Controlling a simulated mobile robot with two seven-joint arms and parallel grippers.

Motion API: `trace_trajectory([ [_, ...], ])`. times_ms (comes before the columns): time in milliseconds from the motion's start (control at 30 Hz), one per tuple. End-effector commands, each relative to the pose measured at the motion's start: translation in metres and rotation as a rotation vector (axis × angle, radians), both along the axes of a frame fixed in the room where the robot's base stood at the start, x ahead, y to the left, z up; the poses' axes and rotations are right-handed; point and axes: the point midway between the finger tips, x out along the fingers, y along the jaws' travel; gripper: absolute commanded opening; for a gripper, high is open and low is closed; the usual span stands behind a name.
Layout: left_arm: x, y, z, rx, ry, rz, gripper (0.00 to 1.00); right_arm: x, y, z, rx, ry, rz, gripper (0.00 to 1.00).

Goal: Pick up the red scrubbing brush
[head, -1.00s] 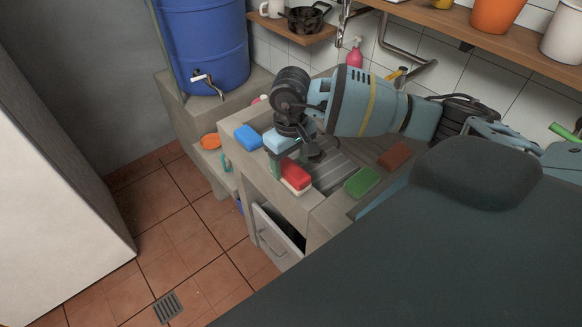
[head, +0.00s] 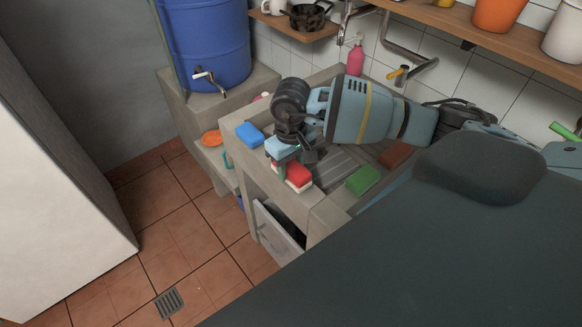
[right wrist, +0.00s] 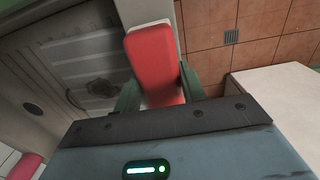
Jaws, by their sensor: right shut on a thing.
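The red scrubbing brush (head: 298,176) has a red top and a pale underside. Whether the brush is clear of the counter cannot be told. My left gripper is not in view.
A blue sponge (head: 249,134) lies to the left on the counter, and a green one (head: 363,180) and a brown one (head: 396,155) to the right. A pink bottle (head: 355,60) stands behind. An open drawer (head: 278,232) is below the counter.

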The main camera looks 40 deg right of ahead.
Motion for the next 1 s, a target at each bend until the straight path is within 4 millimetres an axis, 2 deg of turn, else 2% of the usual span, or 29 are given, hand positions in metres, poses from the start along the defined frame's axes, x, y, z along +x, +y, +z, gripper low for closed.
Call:
trace_trajectory([
  [333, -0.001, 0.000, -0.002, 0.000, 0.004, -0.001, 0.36, 0.001, -0.001, 0.006, -0.001, -0.002, -0.001, 0.05],
  [467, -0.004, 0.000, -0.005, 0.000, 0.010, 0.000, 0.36, 0.001, 0.000, 0.017, 0.000, -0.003, 0.000, 0.05],
  [567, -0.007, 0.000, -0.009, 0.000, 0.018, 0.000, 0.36, 0.002, 0.000, 0.033, 0.000, -0.005, 0.001, 0.05],
  [1000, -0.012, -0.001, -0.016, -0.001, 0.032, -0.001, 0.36, -0.080, 0.056, 0.043, 0.001, 0.000, 0.007, 0.05],
])
